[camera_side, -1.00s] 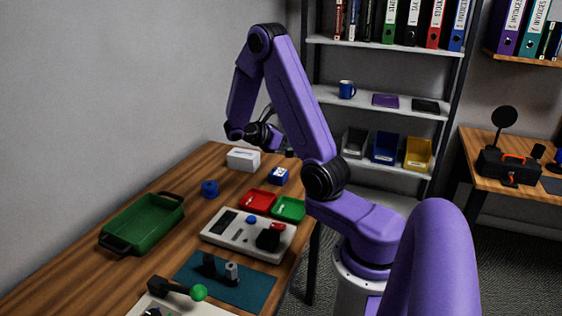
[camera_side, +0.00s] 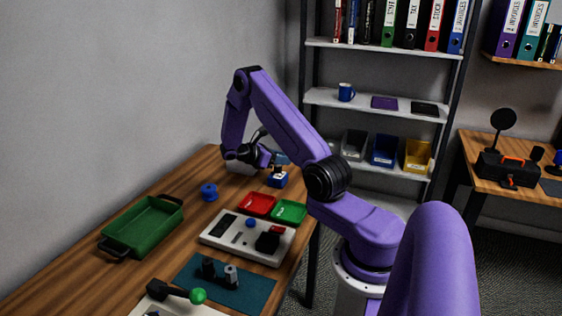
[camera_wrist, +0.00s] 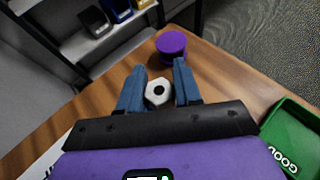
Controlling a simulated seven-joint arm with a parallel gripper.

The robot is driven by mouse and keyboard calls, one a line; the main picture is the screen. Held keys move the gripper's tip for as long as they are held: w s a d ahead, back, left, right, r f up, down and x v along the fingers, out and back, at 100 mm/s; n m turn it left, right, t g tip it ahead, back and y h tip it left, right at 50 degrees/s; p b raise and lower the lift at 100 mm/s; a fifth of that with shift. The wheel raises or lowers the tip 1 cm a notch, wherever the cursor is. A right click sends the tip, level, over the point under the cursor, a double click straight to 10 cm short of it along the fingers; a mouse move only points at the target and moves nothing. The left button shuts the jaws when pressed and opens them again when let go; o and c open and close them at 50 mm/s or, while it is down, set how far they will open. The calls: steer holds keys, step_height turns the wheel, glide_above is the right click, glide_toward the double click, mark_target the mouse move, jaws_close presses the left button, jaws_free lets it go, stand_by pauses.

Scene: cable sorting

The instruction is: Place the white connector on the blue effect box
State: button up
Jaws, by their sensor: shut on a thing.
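A purple cylinder (camera_wrist: 171,48) stands beyond the fingers. A blue spool (camera_side: 209,191) stands left.

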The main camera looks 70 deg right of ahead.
steer(key=shift+f, duration=0.55)
steer(key=shift+f, duration=0.15)
steer(key=o, duration=1.1)
steer(key=shift+c, duration=0.2)
